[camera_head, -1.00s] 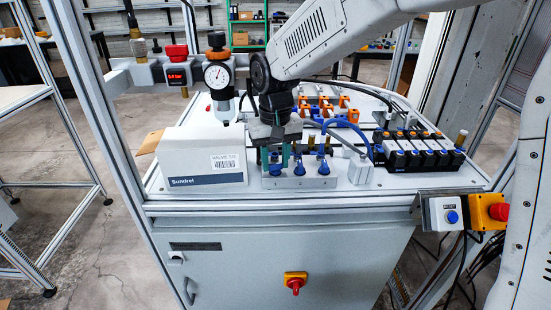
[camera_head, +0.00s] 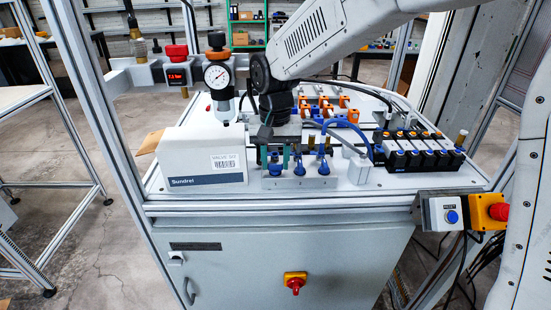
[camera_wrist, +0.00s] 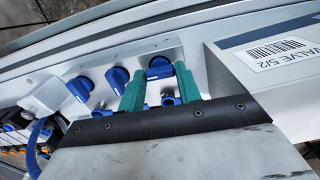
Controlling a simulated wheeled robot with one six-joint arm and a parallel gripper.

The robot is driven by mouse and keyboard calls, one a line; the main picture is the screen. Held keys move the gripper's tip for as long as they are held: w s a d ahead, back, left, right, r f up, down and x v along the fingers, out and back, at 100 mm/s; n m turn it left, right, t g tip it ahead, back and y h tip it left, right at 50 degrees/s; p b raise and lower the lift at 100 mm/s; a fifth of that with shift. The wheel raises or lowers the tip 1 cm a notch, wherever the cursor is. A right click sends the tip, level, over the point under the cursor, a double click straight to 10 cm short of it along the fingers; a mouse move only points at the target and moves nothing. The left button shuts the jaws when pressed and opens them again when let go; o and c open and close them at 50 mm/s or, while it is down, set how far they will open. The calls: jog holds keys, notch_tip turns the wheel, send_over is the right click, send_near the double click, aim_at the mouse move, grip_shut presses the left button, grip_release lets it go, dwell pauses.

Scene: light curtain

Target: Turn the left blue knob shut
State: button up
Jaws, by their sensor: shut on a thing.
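Three blue knobs sit in a row on the front of a pale manifold block (camera_head: 310,183). The left blue knob (camera_wrist: 158,68) is the one beside the white box; it also shows in the head view (camera_head: 275,170). My gripper (camera_wrist: 159,72) has two green fingers, one on each side of this knob, shut on it. The fingers partly hide the knob. In the head view my gripper (camera_head: 275,156) reaches down from above the block. The middle knob (camera_wrist: 117,79) and right knob (camera_wrist: 79,88) stand free of the fingers, with their handles slanted.
A white box (camera_head: 205,160) with a barcode label stands close beside the left knob. Blue fittings and tubing (camera_head: 350,130) rise behind the knobs. A round pressure gauge (camera_head: 217,76) and a red digital readout (camera_head: 177,77) are at the back left. A reset button box (camera_head: 440,214) is at right.

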aim_at(276, 164)
jog(key=o, duration=0.7)
notch_tip(276, 164, up, 8)
jog(key=shift+f, duration=0.1)
jog(key=s+d, duration=1.1)
jog(key=s, duration=0.3)
jog(key=s+d+t, duration=0.1)
jog(key=s+d, duration=1.1)
jog(key=s, duration=0.2)
jog(key=shift+f+n, duration=0.15)
jog(key=shift+n, duration=0.15)
